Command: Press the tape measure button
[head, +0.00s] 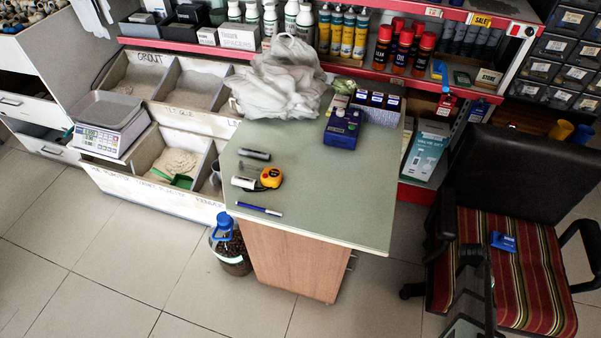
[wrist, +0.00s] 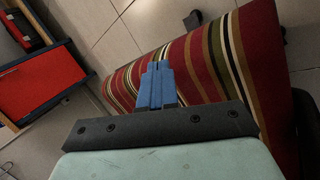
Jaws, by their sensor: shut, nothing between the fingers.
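The tape measure (head: 271,177) is yellow-orange and black. It lies on the green-topped table (head: 330,200) in the head view, near the table's left edge. Its button is too small to make out. My gripper (wrist: 157,67) shows in the wrist view as blue fingers pressed together, with nothing held. It is over or in front of a striped chair seat (wrist: 195,60), away from the tape measure. The tape measure is out of the wrist view.
Dark cylinders (head: 254,155) and a blue marker (head: 259,209) lie near the tape measure. A plastic bag (head: 280,80) and a blue box (head: 342,130) stand at the table's back. The table's front right is clear. A black chair (head: 530,170) with a blue item (head: 503,241) stands right.

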